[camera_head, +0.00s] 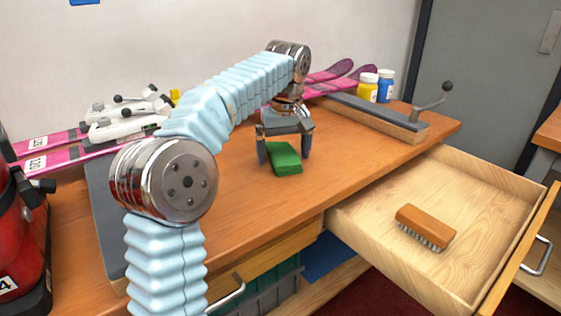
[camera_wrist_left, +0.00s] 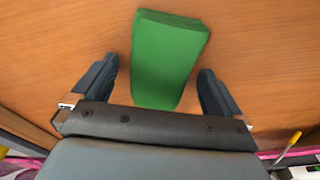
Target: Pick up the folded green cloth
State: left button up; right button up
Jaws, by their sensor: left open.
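The folded green cloth (camera_head: 284,158) lies on the wooden bench top, near its front edge. My left gripper (camera_head: 284,160) is open above the cloth, with one finger on each side of it in the head view. In the left wrist view the cloth (camera_wrist_left: 165,60) lies ahead of and partly between the open fingers of the left gripper (camera_wrist_left: 158,85), with a gap on both sides. I cannot tell the exact height of the fingertips over the bench. My right gripper is not in view.
An open drawer (camera_head: 370,215) with a wooden brush (camera_head: 426,226) juts out at the front right. Pink skis (camera_head: 70,155) with bindings (camera_head: 125,118) lie at the back left. A yellow bottle (camera_head: 367,88) and a blue bottle (camera_head: 385,86) stand behind a vise bar (camera_head: 375,115).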

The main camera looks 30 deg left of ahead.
pick_arm(q)
jog(key=c, duration=1.2)
jog(key=shift+r, duration=0.3)
notch_tip(320, 180, up, 2)
jog(key=shift+r+p, duration=0.15)
jog(key=shift+p, duration=0.4)
jog(key=s+r, duration=0.1)
jog(key=r, duration=0.1)
jog(key=s+d+r, duration=0.2)
jog(key=r, duration=0.1)
jog(key=shift+s+d+r+p, duration=0.15)
jog(key=shift+s+r+p, duration=0.15)
jog(key=s+d+r, duration=0.1)
jog(key=s, duration=0.1)
jog(key=s+d+r, duration=0.2)
jog(key=s, duration=0.1)
jog(key=s+d+r+b, duration=0.1)
jog(key=s+d, duration=0.1)
jog(key=s, duration=0.1)
jog(key=shift+s+r, duration=0.2)
jog(key=shift+r, duration=0.1)
jog(key=o, duration=0.6)
jog(key=c, duration=0.4)
